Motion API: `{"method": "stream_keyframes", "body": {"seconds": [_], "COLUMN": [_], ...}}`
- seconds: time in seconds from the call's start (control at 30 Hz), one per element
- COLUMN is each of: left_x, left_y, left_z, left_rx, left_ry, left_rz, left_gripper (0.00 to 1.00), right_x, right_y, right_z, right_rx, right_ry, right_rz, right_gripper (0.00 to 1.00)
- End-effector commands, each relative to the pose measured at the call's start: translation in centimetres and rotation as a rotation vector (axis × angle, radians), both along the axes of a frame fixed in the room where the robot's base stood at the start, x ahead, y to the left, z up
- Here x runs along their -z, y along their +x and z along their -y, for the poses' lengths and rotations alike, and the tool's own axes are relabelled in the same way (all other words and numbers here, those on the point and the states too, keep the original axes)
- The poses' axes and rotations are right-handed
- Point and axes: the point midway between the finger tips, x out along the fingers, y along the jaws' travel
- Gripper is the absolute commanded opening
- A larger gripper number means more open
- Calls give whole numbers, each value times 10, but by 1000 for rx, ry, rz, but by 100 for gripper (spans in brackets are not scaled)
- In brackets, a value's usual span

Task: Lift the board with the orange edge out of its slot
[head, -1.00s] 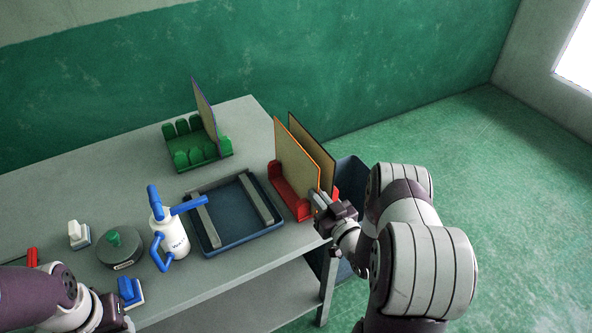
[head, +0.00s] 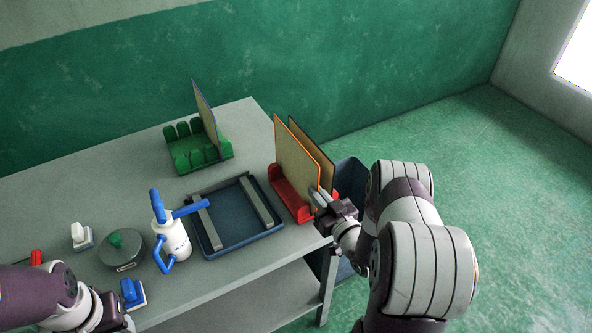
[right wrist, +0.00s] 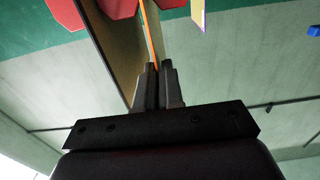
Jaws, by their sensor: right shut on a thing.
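The tan board with the orange edge (head: 293,158) stands upright in the red rack (head: 282,188) at the right end of the table. My right gripper (head: 316,193) is shut on the board's near edge, low down, close to the rack. In the right wrist view the two fingers (right wrist: 158,80) are together, with the orange edge (right wrist: 151,35) running up from between them. The board's lower edge is hidden in the rack. My left gripper (head: 118,318) is at the bottom left, its fingers not clear.
A dark-edged board (head: 320,147) stands right behind in the red rack. A dark blue tray (head: 238,241) lies left of it. A green rack (head: 187,158) holds a blue-edged board (head: 204,108). A white jug (head: 177,240) stands left. Space above the boards is clear.

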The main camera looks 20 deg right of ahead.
Motion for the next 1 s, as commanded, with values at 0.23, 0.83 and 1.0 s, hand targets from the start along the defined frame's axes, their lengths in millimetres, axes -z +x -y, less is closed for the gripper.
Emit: {"method": "stream_keyframes", "body": {"seconds": [0.23, 0.83, 1.0], "left_x": [-16, -47, -56], "left_y": [0, 0, 0], "left_z": [0, 0, 0], "left_rx": [0, 0, 0], "left_ry": [0, 0, 0], "left_rz": [0, 0, 0], "left_gripper": [43, 43, 43], "right_x": [-19, -55, -65], "right_y": [0, 0, 0], "right_z": [0, 0, 0], "right_rx": [0, 0, 0], "right_ry": [0, -1, 0], "right_rz": [1, 2, 2], "right_gripper": [0, 0, 0]}}
